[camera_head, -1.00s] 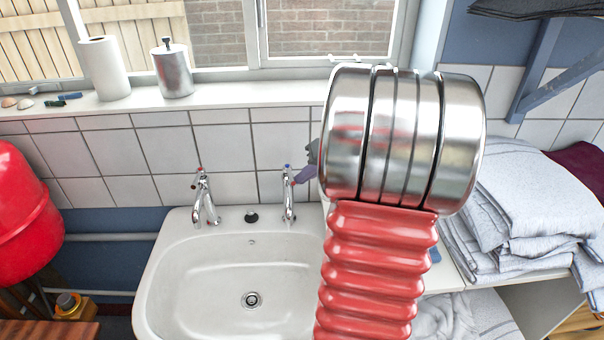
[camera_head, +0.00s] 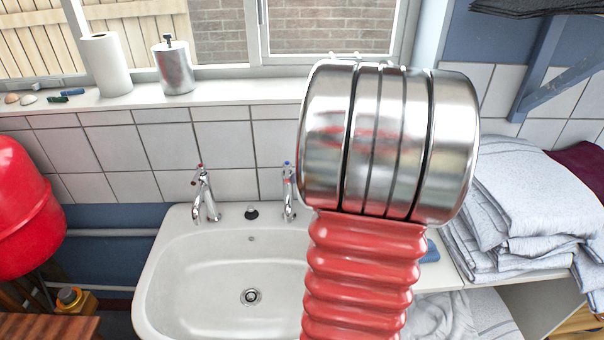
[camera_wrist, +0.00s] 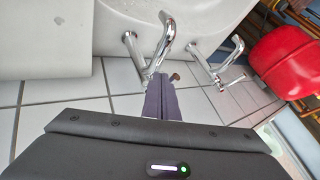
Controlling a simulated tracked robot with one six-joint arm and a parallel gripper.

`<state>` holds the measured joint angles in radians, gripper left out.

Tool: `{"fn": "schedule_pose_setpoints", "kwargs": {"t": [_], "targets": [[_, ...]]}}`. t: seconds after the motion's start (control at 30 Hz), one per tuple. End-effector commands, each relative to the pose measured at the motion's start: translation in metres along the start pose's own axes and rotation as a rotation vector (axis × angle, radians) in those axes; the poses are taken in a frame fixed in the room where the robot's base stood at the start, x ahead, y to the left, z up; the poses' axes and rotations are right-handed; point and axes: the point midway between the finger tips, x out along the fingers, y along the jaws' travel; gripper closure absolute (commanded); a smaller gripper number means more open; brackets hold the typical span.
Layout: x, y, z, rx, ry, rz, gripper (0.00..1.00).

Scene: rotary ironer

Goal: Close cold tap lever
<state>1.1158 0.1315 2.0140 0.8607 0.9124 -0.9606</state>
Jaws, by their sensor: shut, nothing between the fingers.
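The cold tap (camera_head: 289,192) is the chrome tap with the blue mark at the right of the sink's back edge. It also shows in the wrist view (camera_wrist: 157,47), upside down, left of centre. Its lever's top (camera_head: 287,170) is partly beside my arm's metal joint in the head view. My gripper (camera_wrist: 159,80) is shut and empty, its dark purple fingers pointing at the tap's body. The fingertips overlap the tap's base in the wrist view; I cannot tell whether they touch. A small brown end shows just right of them. In the head view my gripper is hidden behind my arm.
The red-marked tap (camera_head: 204,195) stands to the left, also in the wrist view (camera_wrist: 222,62). The white sink (camera_head: 190,270) lies below. Tiled wall is close behind. Folded towels (camera_head: 525,205) are at right, a red vessel (camera_head: 22,212) at left.

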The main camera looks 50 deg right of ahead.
Motion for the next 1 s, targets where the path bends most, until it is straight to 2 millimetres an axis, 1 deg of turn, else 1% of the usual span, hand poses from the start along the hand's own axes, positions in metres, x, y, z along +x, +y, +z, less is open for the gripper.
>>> {"fn": "schedule_pose_setpoints", "kwargs": {"t": [0.3, 0.57, 0.8, 0.9, 1.0], "targets": [[-0.006, 0.029, -0.001, -0.003, 0.002, 0.002, 1.00], [-0.046, 0.026, -0.001, -0.007, 0.004, 0.003, 1.00], [-0.085, 0.025, 0.000, -0.007, 0.004, 0.004, 1.00], [-0.096, 0.024, 0.001, -0.007, 0.003, 0.002, 1.00], [-0.103, 0.023, 0.001, -0.007, 0.002, 0.001, 1.00]]}}
